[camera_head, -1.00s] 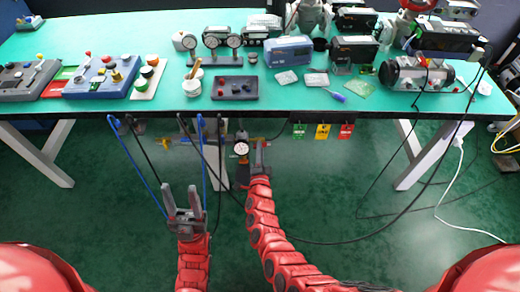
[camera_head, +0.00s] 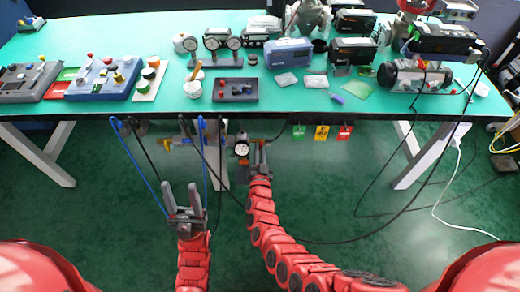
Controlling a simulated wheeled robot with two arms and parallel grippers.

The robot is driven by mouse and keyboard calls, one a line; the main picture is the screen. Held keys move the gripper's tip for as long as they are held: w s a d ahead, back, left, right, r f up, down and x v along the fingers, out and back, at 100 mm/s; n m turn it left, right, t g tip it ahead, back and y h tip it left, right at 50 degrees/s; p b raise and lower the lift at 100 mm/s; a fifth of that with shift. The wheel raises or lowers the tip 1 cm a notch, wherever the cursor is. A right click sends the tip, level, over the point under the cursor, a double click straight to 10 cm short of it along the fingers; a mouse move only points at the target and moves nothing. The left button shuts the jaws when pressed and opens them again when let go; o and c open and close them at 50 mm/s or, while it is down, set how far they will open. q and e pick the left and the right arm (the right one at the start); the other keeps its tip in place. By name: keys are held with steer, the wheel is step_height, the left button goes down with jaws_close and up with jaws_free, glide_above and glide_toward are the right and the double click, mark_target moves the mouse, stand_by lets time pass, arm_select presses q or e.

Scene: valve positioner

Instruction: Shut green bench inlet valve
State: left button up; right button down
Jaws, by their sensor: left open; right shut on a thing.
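Under the front edge of the green bench (camera_head: 330,110) runs a pipe assembly (camera_head: 208,141) with a round white gauge (camera_head: 241,149) and a yellow fitting (camera_head: 167,144) at its left. My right gripper (camera_head: 259,152) is just right of the gauge, at the right end of this assembly. It is shut on a small part there, seemingly the inlet valve's handle; the fingers hide most of it and its angle cannot be told. My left gripper (camera_head: 181,197) is open and empty, pointing up below the bench, between hanging blue hoses.
Blue hoses (camera_head: 142,165) and black cables hang in front of the pipe assembly. Green, yellow and red tags (camera_head: 322,132) hang from the bench edge to the right. Instruments and panels crowd the bench top. The floor below is mostly open.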

steer(key=shift+n+p, duration=0.35)
steer(key=shift+n, duration=1.55)
steer(key=shift+f, duration=0.1)
steer(key=c, duration=0.9)
jaws_free()
steer(key=shift+s, duration=0.1)
steer(key=s, duration=1.7)
steer(key=shift+s+b, duration=0.1)
steer(key=shift+b, duration=0.25)
